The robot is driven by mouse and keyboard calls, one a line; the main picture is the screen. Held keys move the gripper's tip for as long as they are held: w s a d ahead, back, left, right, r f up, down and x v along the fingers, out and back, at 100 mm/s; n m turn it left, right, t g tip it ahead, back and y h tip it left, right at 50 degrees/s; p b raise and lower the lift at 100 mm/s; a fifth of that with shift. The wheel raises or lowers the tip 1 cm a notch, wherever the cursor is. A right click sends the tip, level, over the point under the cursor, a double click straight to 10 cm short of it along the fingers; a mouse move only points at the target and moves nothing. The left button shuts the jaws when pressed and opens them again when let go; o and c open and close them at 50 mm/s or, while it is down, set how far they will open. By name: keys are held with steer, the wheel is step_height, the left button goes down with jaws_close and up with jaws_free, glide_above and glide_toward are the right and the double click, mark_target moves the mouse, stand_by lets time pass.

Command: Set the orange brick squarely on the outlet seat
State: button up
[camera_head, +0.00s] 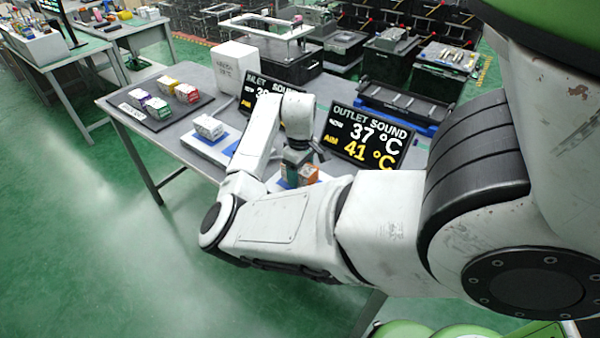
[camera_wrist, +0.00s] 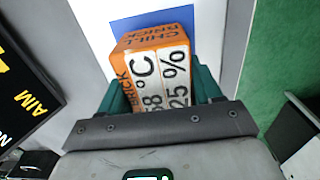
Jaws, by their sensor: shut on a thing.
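The orange brick (camera_wrist: 150,58), lettered "CHILL BRICK", is between the two green fingers of my gripper (camera_wrist: 162,92), which is shut on it. In the head view the orange brick (camera_head: 309,175) shows beside my gripper (camera_head: 296,166), partly hidden by it. The outlet seat, a blue patch (camera_wrist: 130,27) on a white plate, lies under and beyond the brick in the wrist view. The brick covers part of the blue. I cannot tell whether the brick touches the seat. My forearm hides much of the plate in the head view.
The outlet sign (camera_head: 368,138) reads now 37 °C, aim 41 °C, and stands close behind my gripper. The inlet sign (camera_head: 262,98) is partly hidden. A white brick (camera_head: 208,127) sits on the left plate. A dark tray (camera_head: 150,118) holds several coloured bricks.

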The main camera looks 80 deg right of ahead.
steer(key=shift+f, duration=0.4)
steer(key=o, duration=1.3)
steer(key=shift+f, duration=0.15)
step_height(320, 180, up, 12)
steer(key=shift+r+b, duration=0.1)
steer(key=shift+b, duration=0.25)
